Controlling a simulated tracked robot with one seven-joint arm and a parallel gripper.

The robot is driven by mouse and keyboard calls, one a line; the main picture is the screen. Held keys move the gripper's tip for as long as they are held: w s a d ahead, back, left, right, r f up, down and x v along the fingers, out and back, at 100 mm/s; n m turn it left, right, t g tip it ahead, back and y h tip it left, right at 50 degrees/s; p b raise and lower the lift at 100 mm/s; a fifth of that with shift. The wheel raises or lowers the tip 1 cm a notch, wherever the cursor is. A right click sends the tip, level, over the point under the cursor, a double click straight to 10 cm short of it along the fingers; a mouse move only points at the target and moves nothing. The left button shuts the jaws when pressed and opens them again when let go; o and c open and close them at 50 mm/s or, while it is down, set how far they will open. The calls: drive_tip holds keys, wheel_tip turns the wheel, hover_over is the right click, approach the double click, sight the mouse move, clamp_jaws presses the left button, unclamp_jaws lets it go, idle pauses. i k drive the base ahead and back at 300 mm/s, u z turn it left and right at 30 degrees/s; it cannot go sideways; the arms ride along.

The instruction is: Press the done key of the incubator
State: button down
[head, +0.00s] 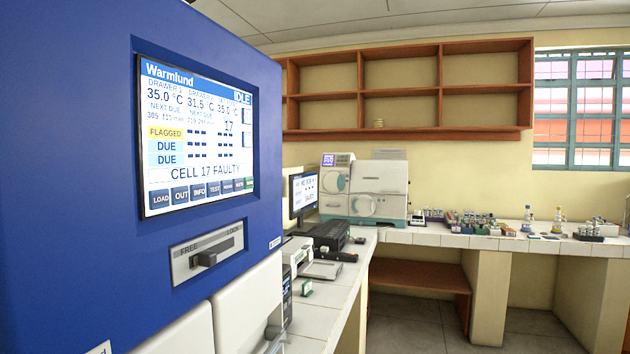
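The incubator (60,150) is a large blue cabinet filling the left of the head view, seen at a slant. Its touchscreen (200,160) reads "Warmlund", "IDLE" and "CELL 17 FAULTY", with drawer temperatures and a yellow "FLAGGED" box. A row of dark keys (198,192) runs along the screen's bottom, with LOAD, OUT, INFO and TEST readable. The two keys after these are too small to read surely. A greenish key (249,183) sits at the row's right end, its label unreadable. I cannot make out a key marked done. My gripper is not in view.
Below the screen is a FREE/LOCK slider (208,252), and white drawer fronts (245,305) are lower down. A tiled bench (345,285) with instruments runs behind and along the back wall. Shelves (410,90) hang above. Floor (420,325) shows in the middle.

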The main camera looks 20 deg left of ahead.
sight(249, 180)
drive_tip(key=z, duration=0.4)
drive_tip(key=k, duration=0.5)
drive_tip(key=u, duration=0.2)
drive_tip(key=i, duration=0.2)
drive_tip(key=u, duration=1.3)
drive_tip(key=k, duration=0.2)
drive_tip(key=u, duration=0.6)
